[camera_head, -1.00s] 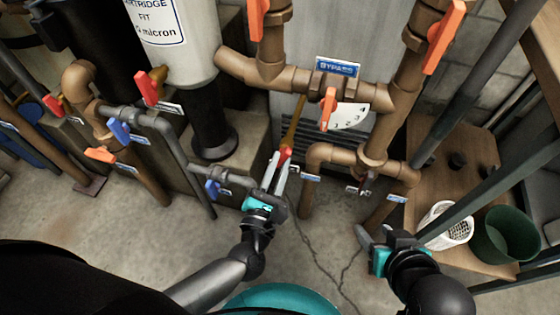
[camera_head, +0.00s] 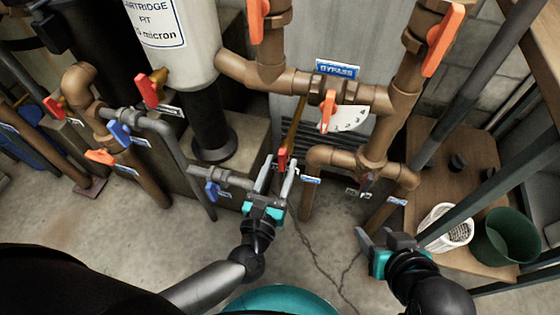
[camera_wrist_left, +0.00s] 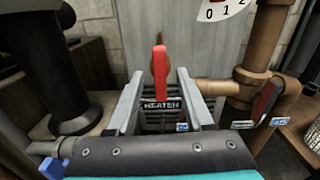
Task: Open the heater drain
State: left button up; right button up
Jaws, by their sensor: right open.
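The red heater drain handle (camera_head: 282,157) hangs at the lower end of a brass stem (camera_head: 294,122), in front of the heater's grille. In the left wrist view the red handle (camera_wrist_left: 160,72) points roughly down, above a black HEATER label (camera_wrist_left: 160,105). My left gripper (camera_head: 277,167) is open, its two fingers spread on either side of the handle in the picture. Clear gaps show between handle and fingers in the wrist view; exact depth is hard to tell. My right gripper (camera_head: 371,241) is open and empty, low at the right, away from the drain.
The copper bypass pipe (camera_head: 345,92) with an orange handle (camera_head: 328,110) runs above. A copper pipe (camera_head: 340,157) stands just right of my left gripper, and a blue-handled valve (camera_head: 212,189) just left. A green bucket (camera_head: 505,236) stands at right.

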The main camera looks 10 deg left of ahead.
dwell(0.4)
pick_arm(q)
jog(key=s, duration=0.7)
jog(key=shift+a, duration=0.1)
dwell(1.3)
